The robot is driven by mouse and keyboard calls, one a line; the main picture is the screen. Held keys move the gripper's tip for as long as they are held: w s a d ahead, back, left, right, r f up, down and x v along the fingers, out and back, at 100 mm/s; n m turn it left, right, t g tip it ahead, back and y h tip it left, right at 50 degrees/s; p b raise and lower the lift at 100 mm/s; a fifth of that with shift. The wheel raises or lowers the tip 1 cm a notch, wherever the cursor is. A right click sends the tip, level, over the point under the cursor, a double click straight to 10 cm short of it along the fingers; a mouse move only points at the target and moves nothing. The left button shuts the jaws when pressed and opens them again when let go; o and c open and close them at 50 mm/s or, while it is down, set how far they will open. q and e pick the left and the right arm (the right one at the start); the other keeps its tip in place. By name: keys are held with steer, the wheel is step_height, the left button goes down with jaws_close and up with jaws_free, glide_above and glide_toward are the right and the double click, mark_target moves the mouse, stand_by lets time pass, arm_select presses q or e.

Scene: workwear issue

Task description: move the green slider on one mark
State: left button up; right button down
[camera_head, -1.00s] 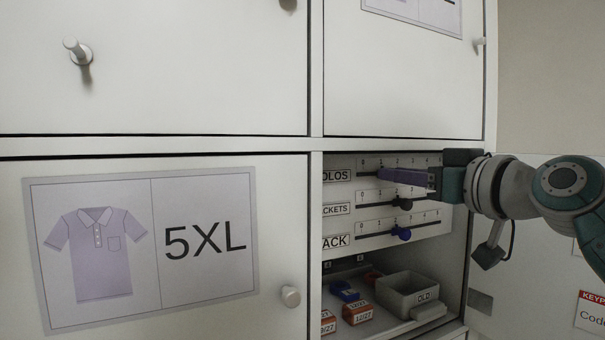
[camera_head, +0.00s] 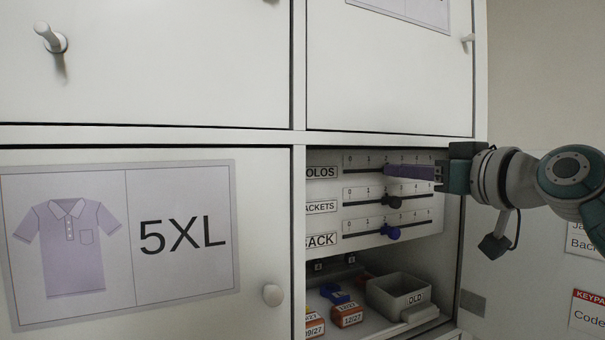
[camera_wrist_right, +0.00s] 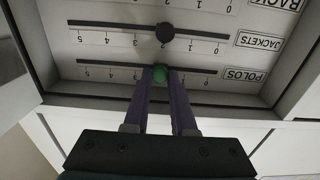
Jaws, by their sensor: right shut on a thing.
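The slider board (camera_head: 330,222) inside the open compartment has three rows. The top row, labelled POLOS (camera_head: 321,172), carries the green slider, which is hidden behind my fingers in the head view. In the right wrist view, turned upside down, the green slider (camera_wrist_right: 160,73) sits between my fingertips, at about mark 2. My right gripper (camera_head: 389,171) reaches in from the right and is shut on it; its purple fingers also show in the right wrist view (camera_wrist_right: 160,82). My left gripper is not in view.
Below are a black slider (camera_head: 394,202) on the JACKETS row and a blue slider (camera_head: 393,233) on the BACK row. A grey bin (camera_head: 400,292) marked OLD and several orange boxes (camera_head: 347,315) stand underneath. The 5XL door (camera_head: 262,245) is at left.

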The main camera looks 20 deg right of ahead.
steer(key=c, duration=0.7)
jaws_free()
steer(key=s+b, duration=0.1)
steer(key=s, duration=0.2)
steer(key=s+b, duration=0.1)
steer(key=s, duration=0.2)
steer(key=s+b, duration=0.1)
steer(key=s, duration=0.3)
steer(key=shift+d, duration=0.35)
